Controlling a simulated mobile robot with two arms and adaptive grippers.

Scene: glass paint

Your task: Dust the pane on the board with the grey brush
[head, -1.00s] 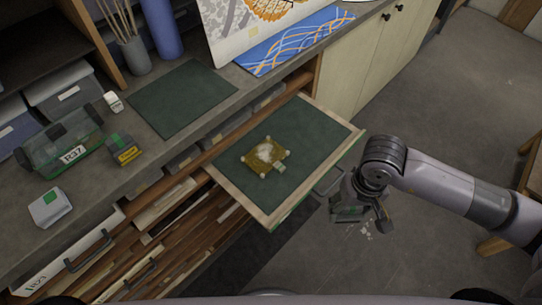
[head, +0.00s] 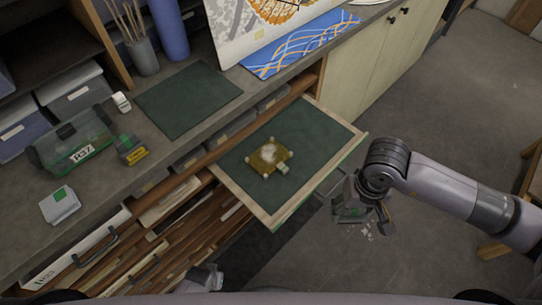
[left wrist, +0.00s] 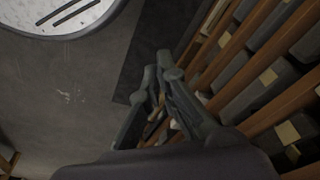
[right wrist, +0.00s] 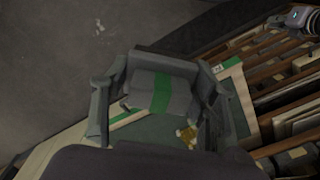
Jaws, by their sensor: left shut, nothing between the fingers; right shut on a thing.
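The pane (head: 268,156) is a small amber square with pale knobs at its corners and a whitish dusty patch in its middle. It lies on the green-topped board (head: 313,136), which sticks out from the cabinet. My right gripper (head: 350,208) is beyond the board's right edge, apart from the pane. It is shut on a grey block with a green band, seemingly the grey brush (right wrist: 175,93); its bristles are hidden. The pane also shows in the right wrist view (right wrist: 187,134). My left gripper (left wrist: 157,78) is shut and empty, low beside the cabinet front.
The counter holds a green mat (head: 188,98), a clear green box (head: 72,145), a grey-and-yellow block (head: 131,150) and a grey block with a green label (head: 60,204). Slatted shelves (head: 165,230) lie below. Open floor (head: 430,120) is to the right.

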